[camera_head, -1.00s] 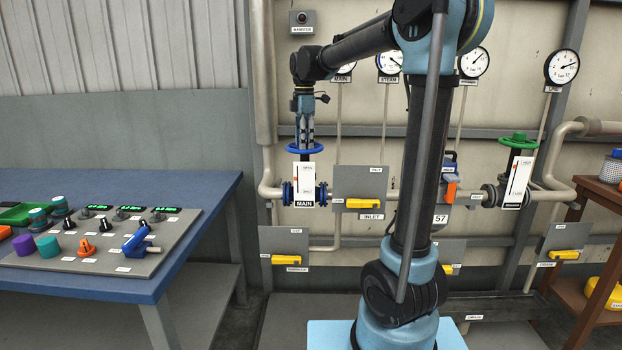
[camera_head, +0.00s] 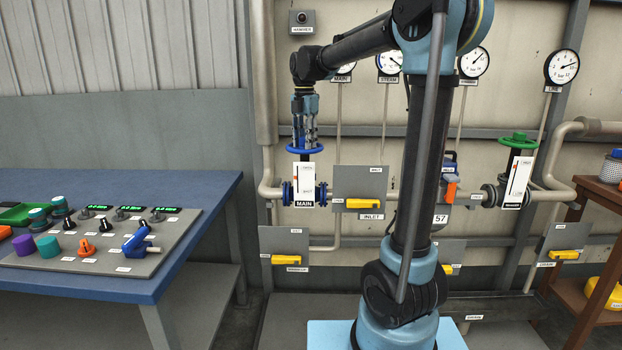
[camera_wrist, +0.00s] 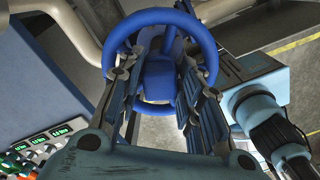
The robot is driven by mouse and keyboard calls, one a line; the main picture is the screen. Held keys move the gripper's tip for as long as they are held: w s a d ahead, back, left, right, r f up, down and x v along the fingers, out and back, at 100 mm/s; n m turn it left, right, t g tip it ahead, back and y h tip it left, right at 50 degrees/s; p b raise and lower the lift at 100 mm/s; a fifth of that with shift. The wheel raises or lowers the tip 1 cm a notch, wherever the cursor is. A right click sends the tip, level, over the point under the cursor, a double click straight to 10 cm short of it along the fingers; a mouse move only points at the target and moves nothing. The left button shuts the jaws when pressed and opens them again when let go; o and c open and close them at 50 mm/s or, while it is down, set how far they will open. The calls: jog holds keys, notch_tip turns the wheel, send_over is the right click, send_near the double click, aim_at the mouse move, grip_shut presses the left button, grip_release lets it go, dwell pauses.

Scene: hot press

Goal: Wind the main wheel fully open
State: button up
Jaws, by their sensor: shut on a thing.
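The main wheel is a blue handwheel (camera_head: 304,149) on top of the valve labelled MAIN, left of the middle in the head view. In the wrist view the blue wheel (camera_wrist: 161,17) shows as a ring around a blue hub. My gripper (camera_head: 304,144) points straight down onto the wheel from above and is shut on it. In the wrist view the gripper's fingers (camera_wrist: 163,88) lie on both sides of the hub, inside or against the ring. A white indicator plate (camera_head: 304,178) with a red mark is below the wheel; its reading is too small to tell.
A yellow lever labelled INLET (camera_head: 366,203) is right of the main valve. A green handwheel (camera_head: 518,140) stands farther right. A blue table (camera_head: 200,180) with a control panel (camera_head: 170,240) is at left. Gauges hang on the wall behind my arm.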

jog(key=shift+w+n, duration=0.1)
jog(key=shift+n, duration=1.6)
jog(key=o, duration=0.9)
